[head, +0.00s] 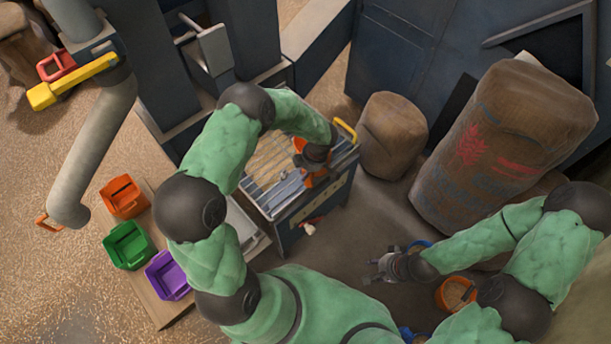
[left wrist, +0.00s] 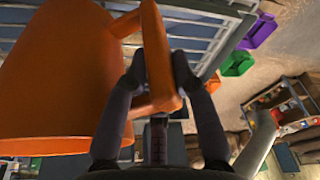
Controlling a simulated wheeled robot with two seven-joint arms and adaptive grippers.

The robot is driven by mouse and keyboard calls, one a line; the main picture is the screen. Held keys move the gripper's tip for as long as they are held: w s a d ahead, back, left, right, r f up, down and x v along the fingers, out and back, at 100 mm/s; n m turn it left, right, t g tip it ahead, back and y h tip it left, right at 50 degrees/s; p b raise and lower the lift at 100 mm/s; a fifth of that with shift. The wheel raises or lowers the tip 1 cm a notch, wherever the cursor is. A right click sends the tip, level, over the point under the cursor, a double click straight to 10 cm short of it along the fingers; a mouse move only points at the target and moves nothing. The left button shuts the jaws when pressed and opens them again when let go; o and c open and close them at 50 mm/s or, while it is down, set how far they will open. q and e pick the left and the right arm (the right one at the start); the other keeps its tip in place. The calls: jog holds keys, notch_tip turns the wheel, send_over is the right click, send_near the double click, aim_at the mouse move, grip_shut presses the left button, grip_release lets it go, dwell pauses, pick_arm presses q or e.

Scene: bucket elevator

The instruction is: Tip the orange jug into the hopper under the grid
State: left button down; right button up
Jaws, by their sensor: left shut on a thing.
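My left gripper (left wrist: 160,75) is shut on the handle of the orange jug (left wrist: 60,75), which fills the left of the left wrist view. In the head view the jug (head: 299,145) shows only in part, mostly covered by my dark left wrist, above the hopper's slatted grid (head: 268,165). The jug's inside is hidden, and I cannot tell its exact tilt. The hopper (head: 310,212) is a dark box with a pale label on its front. My right gripper (head: 376,270) is low over the floor at right, away from the hopper; its fingers are too small to read.
Orange (head: 122,197), green (head: 128,245) and purple (head: 168,274) bins stand on a board left of the hopper. Brown sacks (head: 505,145) stand at right. An orange bucket of grain (head: 456,294) is near my right arm. A grey spout (head: 95,150) hangs at left.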

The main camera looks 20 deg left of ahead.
pick_arm(q)
jog(key=shift+f+y+b, duration=0.3)
jog(key=shift+y+b, duration=0.2)
jog(key=shift+b, duration=0.6)
jog(key=shift+r+p, duration=0.55)
jog(key=shift+r, duration=1.6)
pick_arm(e)
jog(key=shift+f, duration=1)
